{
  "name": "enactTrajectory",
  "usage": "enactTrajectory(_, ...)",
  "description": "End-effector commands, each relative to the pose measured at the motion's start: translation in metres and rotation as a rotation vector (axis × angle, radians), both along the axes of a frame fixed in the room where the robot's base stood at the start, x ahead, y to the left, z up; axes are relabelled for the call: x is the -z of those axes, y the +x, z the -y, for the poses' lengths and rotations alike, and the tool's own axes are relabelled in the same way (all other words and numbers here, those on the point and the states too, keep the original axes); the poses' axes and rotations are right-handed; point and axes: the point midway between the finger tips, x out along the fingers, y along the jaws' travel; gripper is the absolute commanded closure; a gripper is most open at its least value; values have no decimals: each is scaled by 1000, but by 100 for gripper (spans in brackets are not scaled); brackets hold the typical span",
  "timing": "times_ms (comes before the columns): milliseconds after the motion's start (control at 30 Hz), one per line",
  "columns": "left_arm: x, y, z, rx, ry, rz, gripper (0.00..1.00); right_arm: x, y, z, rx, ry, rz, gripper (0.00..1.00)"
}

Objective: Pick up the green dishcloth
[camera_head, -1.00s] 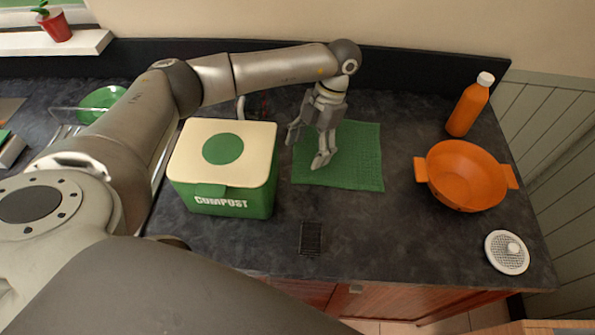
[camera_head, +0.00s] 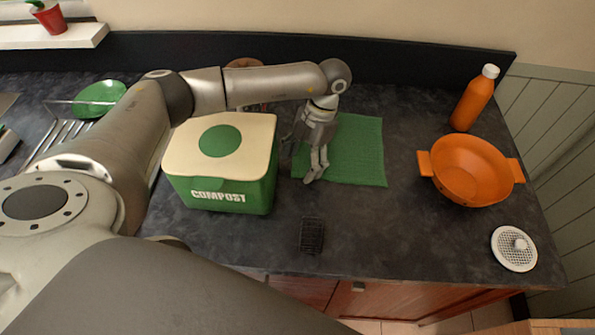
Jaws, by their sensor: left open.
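The green dishcloth (camera_head: 352,153) lies flat on the dark counter, right of the compost bin. My left gripper (camera_head: 302,163) points down over the cloth's left edge, with its fingers apart and nothing seen between them. The gripper and wrist hide part of the cloth's left side. I cannot tell whether the fingertips touch the cloth. My right gripper is not in view.
The green compost bin (camera_head: 225,193) with a cream lid stands close left of the gripper. An orange colander (camera_head: 472,172), an orange bottle (camera_head: 473,100) and a white strainer (camera_head: 514,249) are at right. A dark brush (camera_head: 312,236) lies in front. The counter between brush and strainer is clear.

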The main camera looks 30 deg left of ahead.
Motion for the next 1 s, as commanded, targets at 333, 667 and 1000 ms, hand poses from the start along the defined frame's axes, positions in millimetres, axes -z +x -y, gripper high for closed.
enactTrajectory(333,12,-4,-2,0,0,-1,29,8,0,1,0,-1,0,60)
enactTrajectory(667,13,-5,-2,0,1,-2,45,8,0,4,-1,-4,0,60)
enactTrajectory(1000,15,-6,-2,1,1,-5,67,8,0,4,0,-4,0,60)
